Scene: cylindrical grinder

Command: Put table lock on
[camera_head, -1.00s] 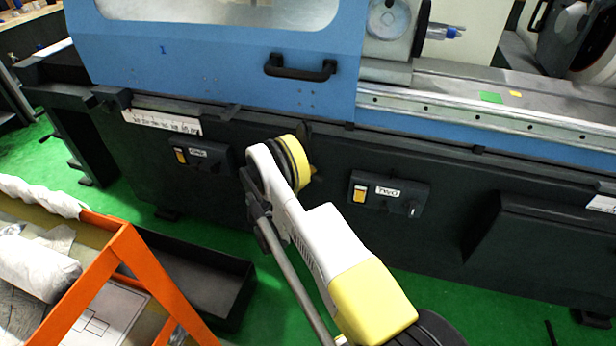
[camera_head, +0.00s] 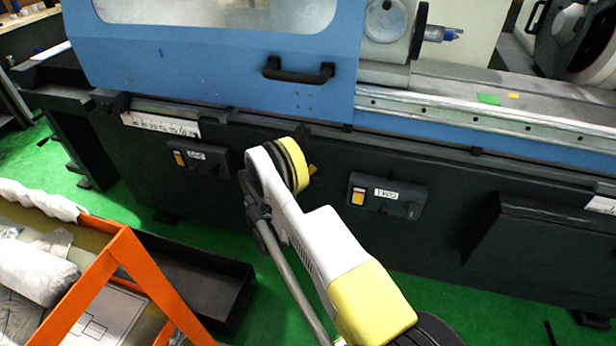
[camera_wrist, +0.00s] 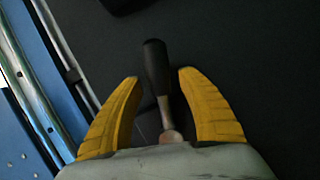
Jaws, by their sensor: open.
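A lever with a black grip and a bare metal rod (camera_wrist: 157,70) stands between the fingers of my gripper (camera_wrist: 159,80) in the wrist view. It looks like the table lock. The two yellow fingers are open, one on each side of it, with gaps to both. In the head view my gripper is mostly hidden behind my wrist; a bit of yellow finger (camera_head: 312,170) shows against the dark machine front. A dark lever-like part (camera_head: 304,131) shows just above my wrist there. I cannot tell whether the lock is on or off.
Two dark switch boxes with yellow switches, one at left (camera_head: 197,158) and one at right (camera_head: 387,194), sit on the machine front. A blue door (camera_head: 215,75) with a black handle is above. An orange frame (camera_head: 100,275) and black tray (camera_head: 200,285) stand at lower left.

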